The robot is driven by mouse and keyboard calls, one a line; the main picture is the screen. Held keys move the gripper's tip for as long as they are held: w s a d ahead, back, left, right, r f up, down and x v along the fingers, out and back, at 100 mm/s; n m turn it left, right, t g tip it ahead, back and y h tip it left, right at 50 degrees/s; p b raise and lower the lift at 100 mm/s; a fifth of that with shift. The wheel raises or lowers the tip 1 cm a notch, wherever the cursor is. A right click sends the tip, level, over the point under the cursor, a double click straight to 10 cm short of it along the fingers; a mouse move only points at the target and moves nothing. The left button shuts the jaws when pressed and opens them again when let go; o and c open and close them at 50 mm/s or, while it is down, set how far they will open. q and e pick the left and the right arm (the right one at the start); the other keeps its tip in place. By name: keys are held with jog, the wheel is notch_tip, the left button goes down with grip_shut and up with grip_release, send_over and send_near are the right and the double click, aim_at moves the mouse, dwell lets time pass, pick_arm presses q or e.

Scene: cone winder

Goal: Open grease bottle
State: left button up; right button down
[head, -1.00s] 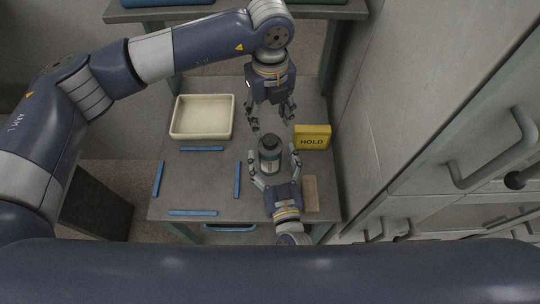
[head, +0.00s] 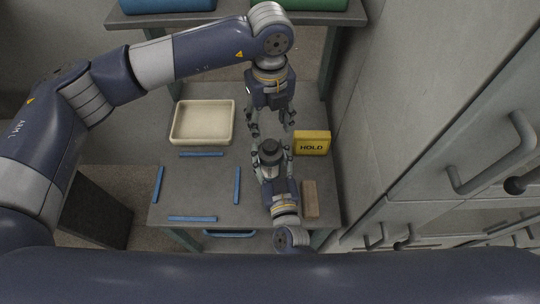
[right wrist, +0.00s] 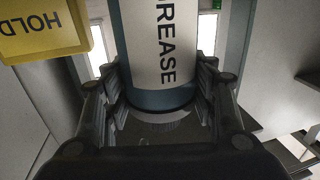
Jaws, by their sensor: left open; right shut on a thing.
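My right gripper (head: 271,163) is shut on the bottle's body from the near side. My left gripper (head: 271,134) points toward the bottle from the far side. It is open, with its fingertips close to the cap; I cannot tell whether they touch it.
A cream tray (head: 203,142) sits at the table's back left. A yellow HOLD sign (head: 312,148) stands right of the bottle. A brown block (head: 310,198) lies nearer. Blue strips (head: 237,185) mark the left part of the table. Grey cabinets (head: 420,130) bound the right side.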

aim_at(270, 144)
pick_arm(q)
jog(key=m, duration=1.1)
jog(key=shift+m, duration=0.4)
jog(key=m, duration=1.3)
jog(key=shift+m, duration=0.4)
jog(key=m, duration=1.3)
jog(key=shift+m, duration=0.4)
jog(key=m, duration=0.4)
jog(key=shift+m, duration=0.3)
jog(key=m, duration=0.5)
jog(key=shift+f, duration=4)
